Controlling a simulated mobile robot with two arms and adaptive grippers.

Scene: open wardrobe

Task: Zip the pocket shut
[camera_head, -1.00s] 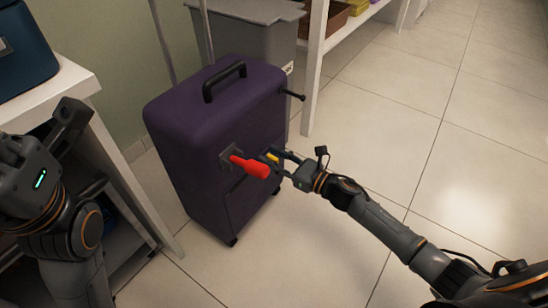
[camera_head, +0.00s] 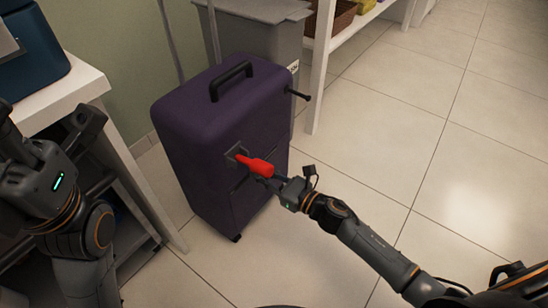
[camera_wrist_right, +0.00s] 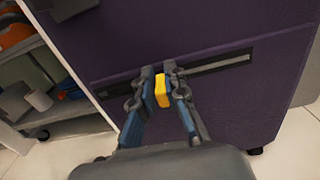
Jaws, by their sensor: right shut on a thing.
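A dark purple suitcase (camera_head: 215,135) stands upright on the floor. A dark zip track (camera_wrist_right: 225,63) runs across its pocket face in the right wrist view. A yellow zip pull (camera_wrist_right: 161,90) sits at this track. My right gripper (camera_wrist_right: 163,82) is shut on the yellow pull, with a finger on either side of it.
A white table (camera_head: 75,88) with a blue case (camera_head: 35,65) stands at the left. A grey bin (camera_head: 262,40) is behind the suitcase, and a white shelf (camera_head: 321,70) is behind it to the right. A black peg (camera_head: 298,94) sticks out by the suitcase. The floor at right is clear.

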